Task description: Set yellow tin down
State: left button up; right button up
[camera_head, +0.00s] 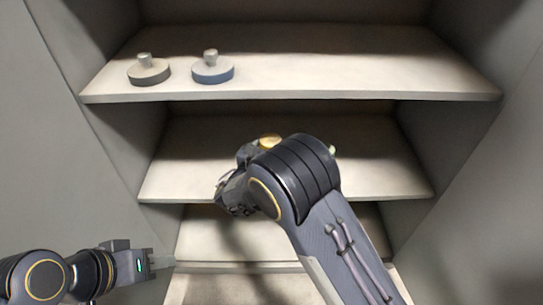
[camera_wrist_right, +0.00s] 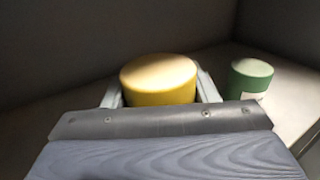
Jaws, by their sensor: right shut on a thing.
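The yellow tin (camera_wrist_right: 158,82) stands upright between the two fingers of my right gripper (camera_wrist_right: 160,90) in the right wrist view. The fingers are shut on its sides. In the head view only the top of the yellow tin (camera_head: 269,141) shows, above the middle shelf (camera_head: 190,165) and behind my right wrist. Its base is hidden, so I cannot tell if it touches the shelf. My left gripper (camera_head: 163,262) is low at the left, apart from the tin. Its fingers are too small to read.
A green tin (camera_wrist_right: 250,78) stands to the right of the yellow tin. Only a pale sliver of it (camera_head: 332,149) shows past my arm in the head view. Two knobbed discs, one grey (camera_head: 149,72) and one blue (camera_head: 212,70), sit on the upper shelf. Side walls flank the shelves.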

jog(key=shift+w+a+f, duration=0.15)
jog(key=shift+w+f, duration=0.45)
jog(key=shift+f, duration=0.15)
jog(key=shift+w+f+b, duration=0.15)
jog(key=shift+f+b, duration=0.95)
jog(key=shift+f, duration=0.5)
jog(key=shift+f, duration=0.15)
jog(key=o, duration=1.3)
